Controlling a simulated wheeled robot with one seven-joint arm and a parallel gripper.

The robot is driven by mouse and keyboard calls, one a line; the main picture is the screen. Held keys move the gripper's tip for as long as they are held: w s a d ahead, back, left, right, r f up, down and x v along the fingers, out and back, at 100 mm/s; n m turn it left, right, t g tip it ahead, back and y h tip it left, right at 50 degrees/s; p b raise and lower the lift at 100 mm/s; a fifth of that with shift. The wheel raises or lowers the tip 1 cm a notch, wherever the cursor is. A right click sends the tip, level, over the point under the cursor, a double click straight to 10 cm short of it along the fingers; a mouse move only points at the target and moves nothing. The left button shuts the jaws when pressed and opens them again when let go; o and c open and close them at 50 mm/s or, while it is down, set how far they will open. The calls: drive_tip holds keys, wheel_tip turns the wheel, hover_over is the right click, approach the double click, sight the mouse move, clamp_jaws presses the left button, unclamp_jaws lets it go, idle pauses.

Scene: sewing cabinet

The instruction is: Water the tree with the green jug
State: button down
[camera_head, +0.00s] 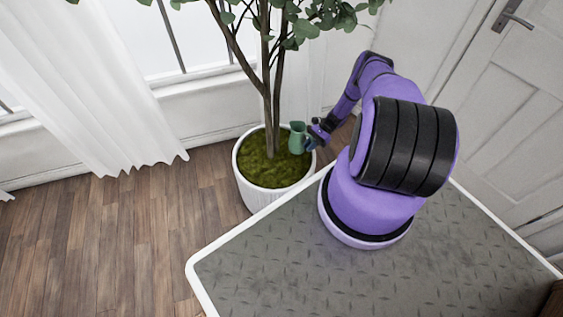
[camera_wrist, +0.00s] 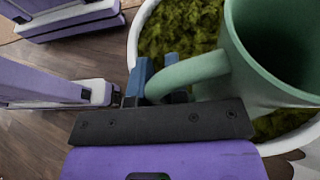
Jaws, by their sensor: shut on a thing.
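The green jug (camera_head: 297,138) is upright in the head view, over the right side of the tree's pot. In the wrist view the jug (camera_wrist: 262,60) fills the upper right, with its dark open mouth facing the camera. My gripper (camera_head: 313,141) is shut on the jug's handle; the blue fingers (camera_wrist: 158,80) show at the handle in the wrist view. The tree (camera_head: 267,85) has thin brown trunks and green leaves. It stands in a white ribbed pot (camera_head: 250,192) with mossy green soil (camera_head: 265,166). I see no water. The handle's far side is hidden.
A white curtain (camera_head: 95,90) and a window (camera_head: 190,40) are behind and left of the tree. A white door (camera_head: 515,110) is at the right. The wooden floor (camera_head: 120,235) is clear on the left. Leaves hang above the jug.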

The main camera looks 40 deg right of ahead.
drive_tip(key=shift+w+d+f, duration=0.15)
drive_tip(key=shift+f, duration=0.4)
drive_tip(key=a+t+h, duration=0.1)
drive_tip(key=h, duration=0.3)
drive_tip(key=f+n+t+h, duration=0.1)
drive_tip(key=h, duration=0.3)
drive_tip(key=a+f+h, duration=0.1)
drive_tip(key=h, duration=0.3)
drive_tip(key=shift+s+a+f+t, duration=0.25)
drive_tip(key=shift+s+a+t, duration=0.1)
drive_tip(key=shift+s+t, duration=0.05)
drive_tip(key=shift+f+h, duration=0.9)
drive_tip(key=shift+f, duration=0.05)
drive_tip(key=shift+s+a+f+n+t+h+p, duration=0.1)
drive_tip(key=shift+a+f+n+t+h+p, duration=0.3)
drive_tip(key=shift+h, duration=0.3)
drive_tip(key=shift+a+r, duration=0.1)
drive_tip(key=shift+r, duration=0.05)
idle(2.1)
